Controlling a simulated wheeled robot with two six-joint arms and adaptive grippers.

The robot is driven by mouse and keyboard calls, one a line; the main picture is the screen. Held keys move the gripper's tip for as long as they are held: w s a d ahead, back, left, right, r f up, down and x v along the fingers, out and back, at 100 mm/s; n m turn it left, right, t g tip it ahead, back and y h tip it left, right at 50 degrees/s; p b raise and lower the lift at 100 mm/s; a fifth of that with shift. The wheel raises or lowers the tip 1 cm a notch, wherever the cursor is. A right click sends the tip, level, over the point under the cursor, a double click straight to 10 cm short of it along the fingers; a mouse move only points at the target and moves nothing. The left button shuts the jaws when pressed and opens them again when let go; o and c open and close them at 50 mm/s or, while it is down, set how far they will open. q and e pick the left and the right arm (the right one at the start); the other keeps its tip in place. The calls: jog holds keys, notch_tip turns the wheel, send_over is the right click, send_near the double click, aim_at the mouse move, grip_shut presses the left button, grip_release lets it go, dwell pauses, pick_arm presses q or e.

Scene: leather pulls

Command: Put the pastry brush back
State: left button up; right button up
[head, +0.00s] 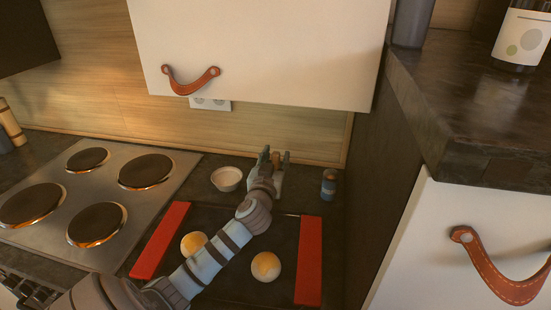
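My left gripper (275,157) is at the back of the counter, beyond the dark tray (218,222), its fingers pointing toward the wall. A small brown wooden piece (276,159) shows between the fingers. It may be the handle of the pastry brush, but most of it is hidden by the gripper. I cannot tell whether the fingers touch it. No bristles can be made out. A white bowl (227,180) stands left of the gripper. My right gripper is not in view.
The tray has red grips (309,262) and holds two round yellowish pastries (266,267). A small blue jar (328,186) stands right of the gripper. A stove (110,190) is at left. A white cabinet (265,45) with a leather pull (190,86) hangs above.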

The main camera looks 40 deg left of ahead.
pick_arm(q)
jog(key=shift+r, duration=0.15)
jog(key=v, duration=1.2)
